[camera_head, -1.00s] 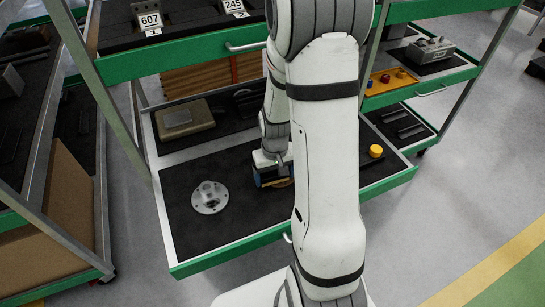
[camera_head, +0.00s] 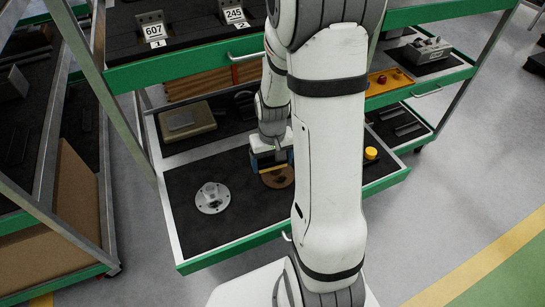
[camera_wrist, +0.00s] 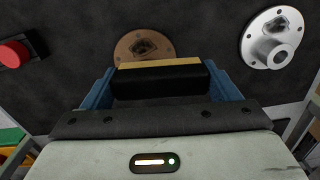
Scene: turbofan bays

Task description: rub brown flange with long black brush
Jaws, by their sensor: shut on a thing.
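My gripper (camera_head: 272,162) has blue fingers and points down over the drawer's dark mat. It is shut on the long black brush, a black bar (camera_wrist: 160,79) with a tan strip along its far edge in the wrist view. The strip also shows between the fingers in the head view. The brown flange (camera_head: 281,179) lies flat on the mat just in front of the gripper. In the wrist view the brown flange (camera_wrist: 143,46) is just beyond the brush, its near edge hidden by it. I cannot tell whether they touch.
A silver flange (camera_head: 212,197) lies on the mat to the left; it also shows in the wrist view (camera_wrist: 271,38). A beige box (camera_head: 187,121) is behind. A yellow knob (camera_head: 371,153) is right of my arm. Green-edged shelves (camera_head: 190,70) stand above.

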